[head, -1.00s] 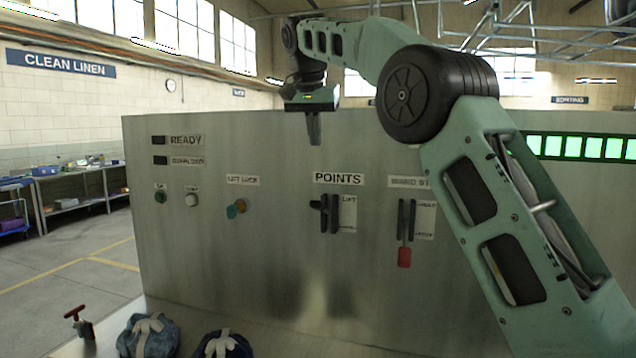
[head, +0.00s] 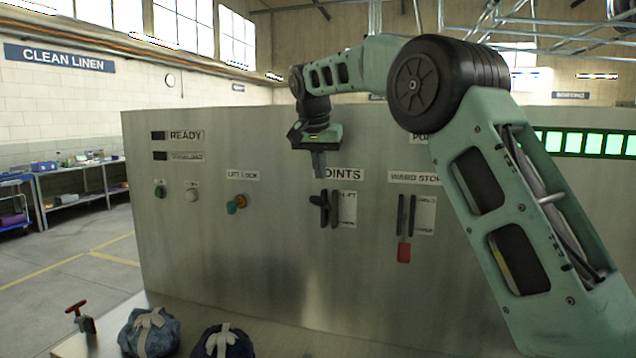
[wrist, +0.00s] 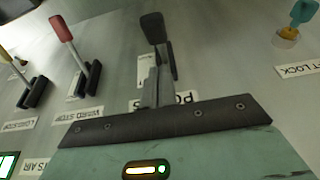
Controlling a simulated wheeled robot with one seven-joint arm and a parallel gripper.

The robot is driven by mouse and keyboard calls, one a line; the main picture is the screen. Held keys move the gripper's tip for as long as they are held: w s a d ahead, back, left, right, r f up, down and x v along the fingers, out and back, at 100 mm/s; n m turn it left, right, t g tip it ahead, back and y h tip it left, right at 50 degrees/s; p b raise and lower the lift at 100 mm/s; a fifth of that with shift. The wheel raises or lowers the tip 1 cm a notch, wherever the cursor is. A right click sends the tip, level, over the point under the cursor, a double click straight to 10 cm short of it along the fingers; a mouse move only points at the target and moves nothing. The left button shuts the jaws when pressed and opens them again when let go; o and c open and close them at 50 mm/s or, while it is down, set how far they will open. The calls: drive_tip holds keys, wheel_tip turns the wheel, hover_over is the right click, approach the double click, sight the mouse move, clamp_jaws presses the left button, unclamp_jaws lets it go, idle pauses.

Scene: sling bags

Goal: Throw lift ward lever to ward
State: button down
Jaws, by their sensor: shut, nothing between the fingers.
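The points lever (head: 323,202) has a black handle and sits in a dark slotted mount on the steel panel, under the POINTS label. A plate beside it reads LIFT at the top; its lower word is too small to read. My gripper (head: 319,174) is shut and empty, pointing down just above the lever and covering part of the POINTS label. In the wrist view, the panel appears upside down. The black lever handle (wrist: 153,28) shows just beyond my shut fingers (wrist: 157,88). I cannot tell whether they touch.
The ward stop lever with its red handle (head: 404,252) is to the right, also in the wrist view (wrist: 62,28). The teal lift lock knob (head: 236,204) is to the left. Green and white buttons sit farther left. Bundled bags (head: 150,332) lie on the ledge below.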

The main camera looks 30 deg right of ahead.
sight(315, 200)
drive_tip(key=shift+s+a+f+p, duration=0.1)
drive_tip(key=shift+s+a+f, duration=0.1)
drive_tip(key=shift+f, duration=0.4)
drive_tip(key=shift+s+a+f+p, duration=0.15)
drive_tip(key=shift+s+a+f, duration=0.05)
drive_tip(key=shift+f, duration=0.4)
drive_tip(key=shift+s+a+f+p, duration=0.1)
drive_tip(key=shift+s+a+f, duration=0.1)
drive_tip(key=shift+f, duration=0.4)
drive_tip(key=shift+t+h, duration=0.9)
drive_tip(key=f+b, duration=0.1)
drive_tip(key=b, duration=0.2)
drive_tip(key=s+a+f+b, duration=0.1)
drive_tip(key=b, duration=0.2)
drive_tip(key=f+b, duration=0.1)
drive_tip(key=b, duration=0.2)
drive_tip(key=shift+s+a+f, duration=0.15)
drive_tip(key=shift+a+f, duration=0.1)
drive_tip(key=shift+f, duration=0.15)
wheel_tip(315, 200, down, 10)
drive_tip(key=s+t+h+b, duration=0.1)
drive_tip(key=t+h+b, duration=0.3)
drive_tip(key=b, duration=2.3)
drive_tip(key=shift+a+r+t+h+b, duration=0.2)
drive_tip(key=shift+a+t+h+b, duration=0.1)
drive_tip(key=shift+a+b, duration=0.1)
